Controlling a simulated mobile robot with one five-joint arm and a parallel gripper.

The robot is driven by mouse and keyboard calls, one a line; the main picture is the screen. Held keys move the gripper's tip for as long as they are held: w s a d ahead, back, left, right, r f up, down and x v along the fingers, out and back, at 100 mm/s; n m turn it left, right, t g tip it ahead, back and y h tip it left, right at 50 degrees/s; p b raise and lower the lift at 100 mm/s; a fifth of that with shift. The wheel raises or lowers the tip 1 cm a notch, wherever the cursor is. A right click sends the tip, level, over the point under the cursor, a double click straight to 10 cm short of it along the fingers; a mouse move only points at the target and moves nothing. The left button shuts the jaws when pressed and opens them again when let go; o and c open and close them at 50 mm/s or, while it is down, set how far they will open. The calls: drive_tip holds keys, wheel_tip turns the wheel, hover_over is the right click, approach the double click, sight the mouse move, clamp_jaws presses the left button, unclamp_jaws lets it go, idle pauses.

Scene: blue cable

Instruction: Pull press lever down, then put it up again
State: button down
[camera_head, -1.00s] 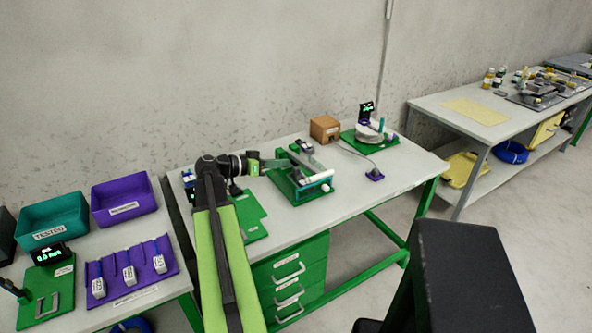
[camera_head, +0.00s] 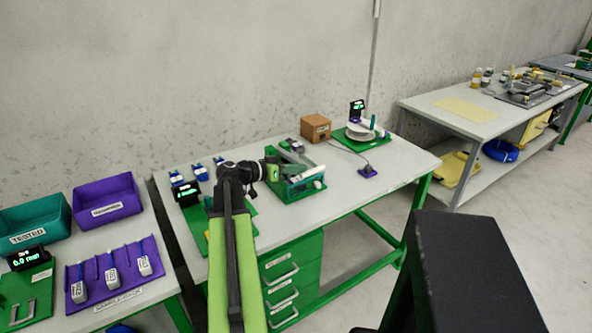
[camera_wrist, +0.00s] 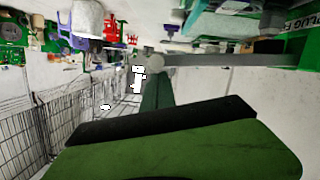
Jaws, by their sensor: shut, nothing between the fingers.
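The press (camera_head: 292,186) stands on a green base near the middle of the bench, with a teal frame. Its pale lever (camera_head: 306,173) appears to slant low across the front of the frame. My gripper (camera_head: 272,166) is shut and empty at the left side of the press, close to it in the head view. In the wrist view my green fingers (camera_wrist: 157,92) point toward the rounded end of a long grey bar (camera_wrist: 225,60), probably the lever. I cannot tell whether they touch it. My arm hides part of the bench left of the press.
A brown box (camera_head: 315,127) and a green station with a white reel (camera_head: 361,131) stand behind and right of the press. A black display (camera_head: 187,193) stands to the left. Purple and teal bins are on the left table. The bench's right front is clear.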

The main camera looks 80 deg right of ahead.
sight(299, 177)
drive_tip(key=f+b, duration=0.3)
drive_tip(key=shift+s+a, duration=0.2)
drive_tip(key=shift+a, duration=0.05)
drive_tip(key=shift+r, duration=0.15)
drive_tip(key=shift+r, duration=0.15)
drive_tip(key=w+a+r+p, duration=0.5)
drive_tip(key=w+r+p, duration=0.1)
drive_tip(key=w, duration=0.2)
drive_tip(key=shift+a, duration=0.25)
